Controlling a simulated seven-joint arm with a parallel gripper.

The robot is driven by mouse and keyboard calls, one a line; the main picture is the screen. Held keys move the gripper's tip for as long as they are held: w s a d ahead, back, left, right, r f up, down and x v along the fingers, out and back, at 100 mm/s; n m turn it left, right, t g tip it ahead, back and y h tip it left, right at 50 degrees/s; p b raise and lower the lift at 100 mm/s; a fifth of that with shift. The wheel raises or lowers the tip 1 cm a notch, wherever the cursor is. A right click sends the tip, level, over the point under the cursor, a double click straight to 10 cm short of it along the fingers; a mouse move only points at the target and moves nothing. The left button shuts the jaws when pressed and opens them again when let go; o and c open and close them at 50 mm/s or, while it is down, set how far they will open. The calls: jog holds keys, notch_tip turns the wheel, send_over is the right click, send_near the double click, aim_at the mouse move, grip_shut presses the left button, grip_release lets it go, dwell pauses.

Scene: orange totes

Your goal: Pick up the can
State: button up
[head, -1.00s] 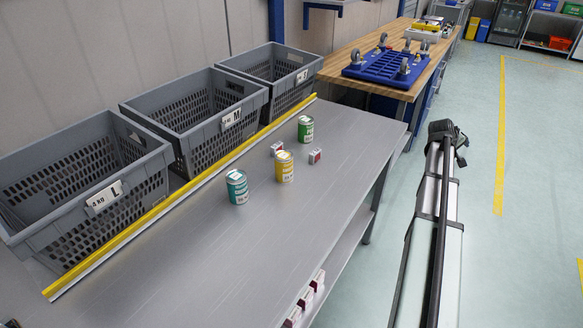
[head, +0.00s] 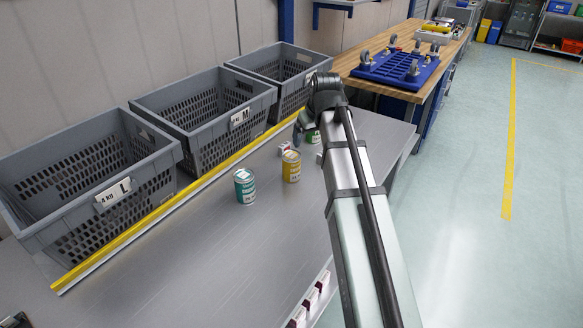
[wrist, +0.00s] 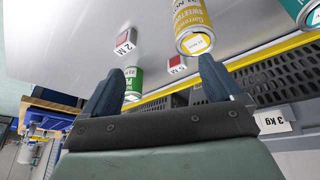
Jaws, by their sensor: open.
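Three cans stand upright on the grey metal table (head: 190,240): a teal can (head: 244,187), a yellow can (head: 291,168) and a green can (head: 313,137). My gripper (head: 298,130) is over the table beside the green can, and my arm partly hides that can. In the wrist view my gripper (wrist: 160,82) is open, with two blue-grey fingers apart and nothing held. The green can (wrist: 133,84) shows beyond the fingers, close to the left one. The yellow can (wrist: 194,28) is above the right finger, and the teal can (wrist: 303,12) is cut off at the corner.
Two small red-and-white boxes (wrist: 125,42) (wrist: 176,67) stand near the cans. A yellow rail (head: 170,210) runs along the table's back edge, before three grey crates (head: 110,205). The table's near left is mostly clear. Small boxes (head: 310,298) sit below the front edge.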

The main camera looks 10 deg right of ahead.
send_over(291, 162)
jog(key=s+d, duration=0.2)
jog(key=shift+y, duration=0.4)
jog(key=shift+x, duration=6.55)
jog(key=shift+w+a+r, duration=0.1)
jog(key=shift+w+r, duration=0.05)
jog(key=shift+w, duration=0.05)
jog(key=c, duration=1.3)
